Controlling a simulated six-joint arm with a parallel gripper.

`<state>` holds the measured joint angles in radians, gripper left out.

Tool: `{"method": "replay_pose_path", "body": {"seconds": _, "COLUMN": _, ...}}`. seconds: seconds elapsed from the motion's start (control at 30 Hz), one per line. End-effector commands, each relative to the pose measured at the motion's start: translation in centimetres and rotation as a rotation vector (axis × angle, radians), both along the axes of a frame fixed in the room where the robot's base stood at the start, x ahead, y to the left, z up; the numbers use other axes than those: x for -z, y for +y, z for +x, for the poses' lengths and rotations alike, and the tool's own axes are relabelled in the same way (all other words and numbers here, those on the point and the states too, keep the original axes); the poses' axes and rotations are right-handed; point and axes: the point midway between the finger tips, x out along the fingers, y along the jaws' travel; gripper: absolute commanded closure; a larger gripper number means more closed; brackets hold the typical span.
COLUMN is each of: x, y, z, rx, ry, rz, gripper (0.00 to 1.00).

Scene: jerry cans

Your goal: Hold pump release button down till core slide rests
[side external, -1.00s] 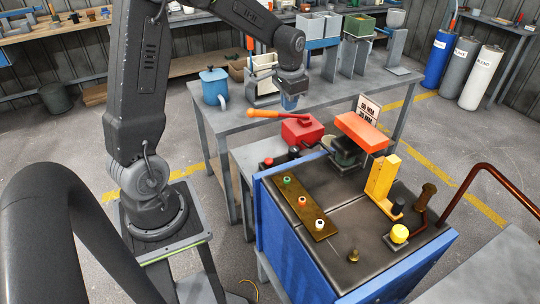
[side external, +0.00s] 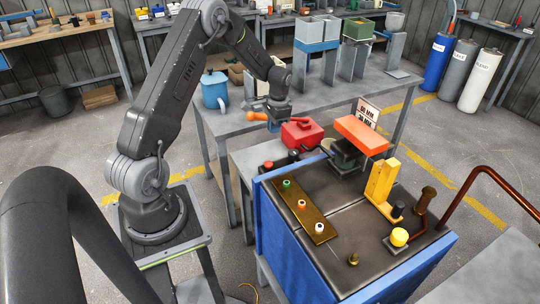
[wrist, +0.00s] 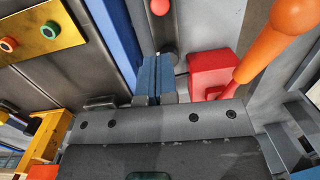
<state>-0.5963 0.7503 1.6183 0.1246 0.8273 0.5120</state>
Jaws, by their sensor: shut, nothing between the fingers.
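A red pump box (side external: 300,133) sits on the small grey side bench, with an orange lever handle (side external: 256,117) beside it. In the wrist view the red box (wrist: 212,70) and orange handle (wrist: 280,40) are right of my gripper. A small round red button (side external: 268,163) stands at the side bench's near end; a red knob (wrist: 160,6) shows at the wrist view's top edge. I cannot tell which part is the core slide.
The blue-sided machine (side external: 335,225) has a brass plate (side external: 305,212) with coloured buttons, a yellow bracket (side external: 381,186), a yellow knob (side external: 399,235) and an orange-topped block (side external: 361,134). A blue pot (side external: 214,90) and grey bins stand on the bench behind.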

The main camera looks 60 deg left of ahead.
Motion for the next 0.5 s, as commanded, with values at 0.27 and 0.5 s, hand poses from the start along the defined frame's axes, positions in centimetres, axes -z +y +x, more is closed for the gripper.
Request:
{"method": "replay_pose_path", "body": {"seconds": 0.27, "x": 3.3, "y": 0.1, "z": -0.4, "rx": -0.001, "ry": 0.005, "rz": -0.003, "gripper": 1.0}}
{"method": "replay_pose_path", "body": {"seconds": 0.5, "x": 8.3, "y": 0.3, "z": -0.9, "rx": -0.001, "ry": 0.004, "rz": -0.003, "gripper": 1.0}}
